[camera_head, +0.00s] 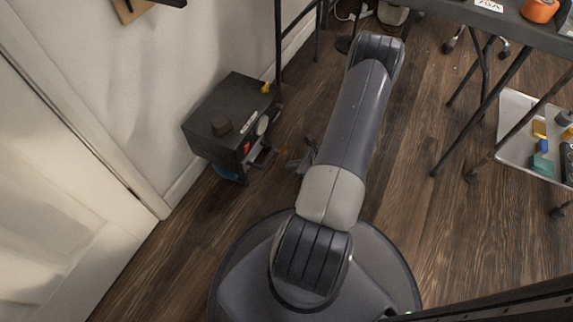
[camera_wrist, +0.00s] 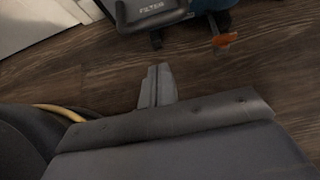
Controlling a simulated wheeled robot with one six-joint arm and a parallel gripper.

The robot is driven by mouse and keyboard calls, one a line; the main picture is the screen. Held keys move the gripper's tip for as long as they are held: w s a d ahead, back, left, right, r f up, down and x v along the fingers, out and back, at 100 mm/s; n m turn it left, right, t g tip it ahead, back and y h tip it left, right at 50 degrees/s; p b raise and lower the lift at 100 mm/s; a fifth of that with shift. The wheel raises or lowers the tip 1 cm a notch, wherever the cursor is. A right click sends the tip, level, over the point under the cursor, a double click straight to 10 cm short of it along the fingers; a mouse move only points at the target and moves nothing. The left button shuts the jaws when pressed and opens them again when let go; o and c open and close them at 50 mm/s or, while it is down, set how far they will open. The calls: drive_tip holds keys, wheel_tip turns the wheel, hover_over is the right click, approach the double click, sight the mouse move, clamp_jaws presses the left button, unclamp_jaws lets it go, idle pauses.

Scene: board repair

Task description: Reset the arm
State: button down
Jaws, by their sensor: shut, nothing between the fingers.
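My arm (camera_head: 350,120) reaches up from my round base in the head view, its far elbow near the dark table's legs. My gripper (camera_wrist: 158,70) shows in the wrist view as two grey fingers pressed together. It is shut and empty, above the wooden floor. In the head view only a small grey part of the gripper (camera_head: 304,157) shows to the left of the arm; the arm hides the rest.
A black machine (camera_head: 232,118) stands on the floor by the white wall, left of my arm; its lower part (camera_wrist: 150,12) shows ahead of the fingers. A dark table (camera_head: 480,20) with thin legs is at upper right. A grey tray (camera_head: 513,120) with colored items is at right.

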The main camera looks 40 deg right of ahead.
drive_tip(key=p+v, duration=0.2)
drive_tip(key=v, duration=0.4)
drive_tip(key=shift+s+r, duration=0.25)
drive_tip(key=shift+s, duration=0.1)
drive_tip(key=shift+d, duration=0.15)
